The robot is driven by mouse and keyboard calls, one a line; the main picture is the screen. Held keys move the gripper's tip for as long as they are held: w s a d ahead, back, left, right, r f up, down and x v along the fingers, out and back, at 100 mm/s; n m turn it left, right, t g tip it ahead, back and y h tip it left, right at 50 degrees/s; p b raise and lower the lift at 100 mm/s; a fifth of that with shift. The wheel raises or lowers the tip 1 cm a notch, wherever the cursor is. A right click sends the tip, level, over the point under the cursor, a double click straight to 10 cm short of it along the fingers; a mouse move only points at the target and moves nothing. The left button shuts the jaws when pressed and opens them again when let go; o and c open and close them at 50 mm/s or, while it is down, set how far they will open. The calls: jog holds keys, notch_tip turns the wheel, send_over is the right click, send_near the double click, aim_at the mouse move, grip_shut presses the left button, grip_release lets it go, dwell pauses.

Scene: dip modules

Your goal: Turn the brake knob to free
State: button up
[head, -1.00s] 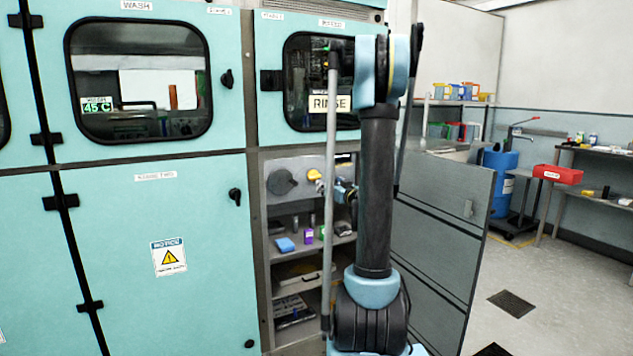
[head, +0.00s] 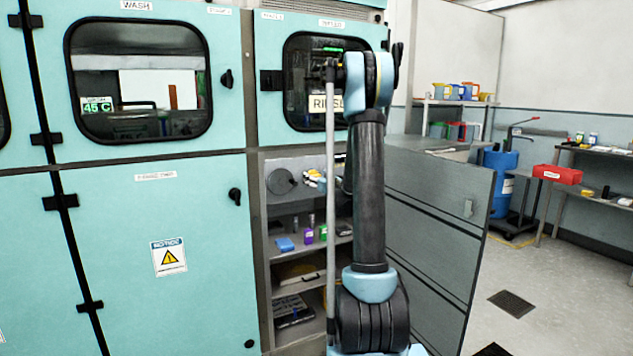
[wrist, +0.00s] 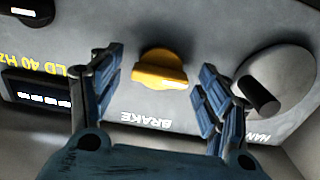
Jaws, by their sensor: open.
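The brake knob (wrist: 160,71) is yellow with a raised grip bar, on a grey panel (wrist: 210,30) in the wrist view. The word BRAKE shows upside down by it. My gripper (wrist: 160,80) is open, with one blue-padded finger on each side of the knob. A gap shows between the knob and each finger in the picture; I cannot tell how deep the fingertips reach. In the head view the knob is a small yellow spot (head: 313,175) in the open bay, and my arm hides part of the panel.
A round grey handwheel with a black handle (wrist: 262,95) sits close to the right finger. A dark display (wrist: 38,92) lies left. Below the panel, shelves hold a blue item (head: 285,244) and a purple bottle (head: 309,236). An open grey door (head: 440,215) stands right of my arm.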

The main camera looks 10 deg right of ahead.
jog(key=c, duration=1.1)
jog(key=shift+o, duration=0.2)
jog(key=shift+m, duration=0.4)
jog(key=m, duration=1.7)
jog(key=shift+d, duration=0.2)
